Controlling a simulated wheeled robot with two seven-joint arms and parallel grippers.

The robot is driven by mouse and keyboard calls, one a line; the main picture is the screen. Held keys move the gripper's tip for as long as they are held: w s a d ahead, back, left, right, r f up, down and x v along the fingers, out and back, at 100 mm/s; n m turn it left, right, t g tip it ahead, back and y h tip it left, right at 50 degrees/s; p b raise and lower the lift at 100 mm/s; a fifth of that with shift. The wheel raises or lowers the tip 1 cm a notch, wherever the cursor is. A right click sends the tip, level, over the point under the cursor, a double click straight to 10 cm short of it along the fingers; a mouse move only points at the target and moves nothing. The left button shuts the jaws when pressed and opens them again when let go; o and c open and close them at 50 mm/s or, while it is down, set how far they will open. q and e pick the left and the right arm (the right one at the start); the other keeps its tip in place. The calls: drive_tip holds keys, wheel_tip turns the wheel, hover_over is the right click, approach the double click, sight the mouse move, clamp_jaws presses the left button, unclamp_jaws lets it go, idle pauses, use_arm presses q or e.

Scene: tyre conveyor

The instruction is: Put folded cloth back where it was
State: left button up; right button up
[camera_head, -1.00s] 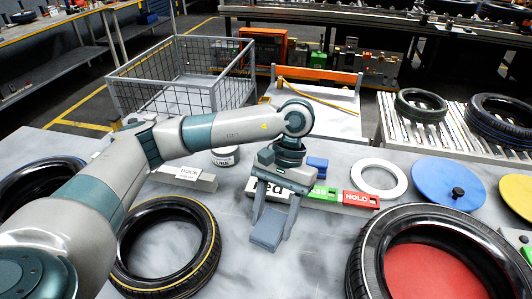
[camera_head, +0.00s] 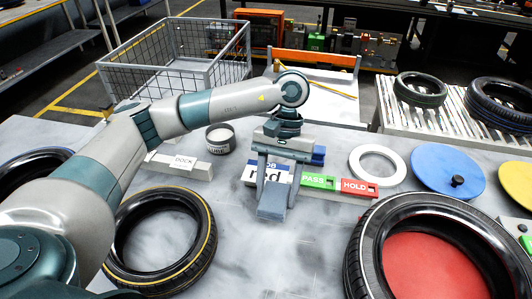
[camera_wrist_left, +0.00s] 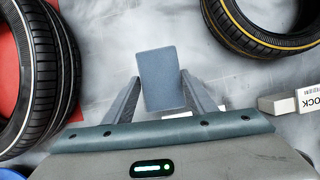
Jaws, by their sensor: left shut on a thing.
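The folded cloth (camera_head: 272,203) is a small blue-grey rectangle. My left gripper (camera_head: 274,190) is shut on it, with one finger on each side, over the middle of the grey worktable. In the left wrist view the cloth (camera_wrist_left: 161,80) shows flat-faced and slightly tilted between the fingers of the left gripper (camera_wrist_left: 163,98). I cannot tell whether its lower edge touches the tabletop. My right gripper is not in view.
A yellow-striped tyre (camera_head: 203,232) lies left of the cloth. A tyre (camera_head: 365,235) around a red disc lies right. Behind are a DOCK block (camera_head: 183,168), a tin (camera_head: 220,141), a green PASS block (camera_head: 317,182), a red HOLD block (camera_head: 357,188) and a white ring (camera_head: 357,165).

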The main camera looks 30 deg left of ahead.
use_arm(q)
drive_tip(key=w+n+h, duration=0.1)
drive_tip(key=w+n, duration=0.2)
drive_tip(key=w+r+n+t+h, duration=0.1)
drive_tip(key=w+n, duration=0.2)
drive_tip(key=w, duration=0.1)
drive_tip(key=w+r+n+t+h+p, duration=0.1)
drive_tip(key=w+n, duration=0.2)
drive_tip(key=w, duration=0.1)
drive_tip(key=shift+d, duration=0.3)
drive_tip(key=w+a+r+n+t, duration=0.1)
drive_tip(key=w+n+t, duration=0.1)
drive_tip(key=w+n, duration=0.3)
drive_tip(key=w+a+r+n+t+p, duration=0.1)
drive_tip(key=w+a+n, duration=0.1)
drive_tip(key=w+n, duration=0.2)
drive_tip(key=shift+w+n+t+h, duration=0.3)
drive_tip(key=shift+w+n+t, duration=0.1)
drive_tip(key=shift+w, duration=0.5)
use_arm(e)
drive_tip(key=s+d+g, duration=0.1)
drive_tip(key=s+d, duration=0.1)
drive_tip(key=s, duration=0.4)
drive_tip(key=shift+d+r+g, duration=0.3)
use_arm(q)
drive_tip(key=shift+a, duration=0.1)
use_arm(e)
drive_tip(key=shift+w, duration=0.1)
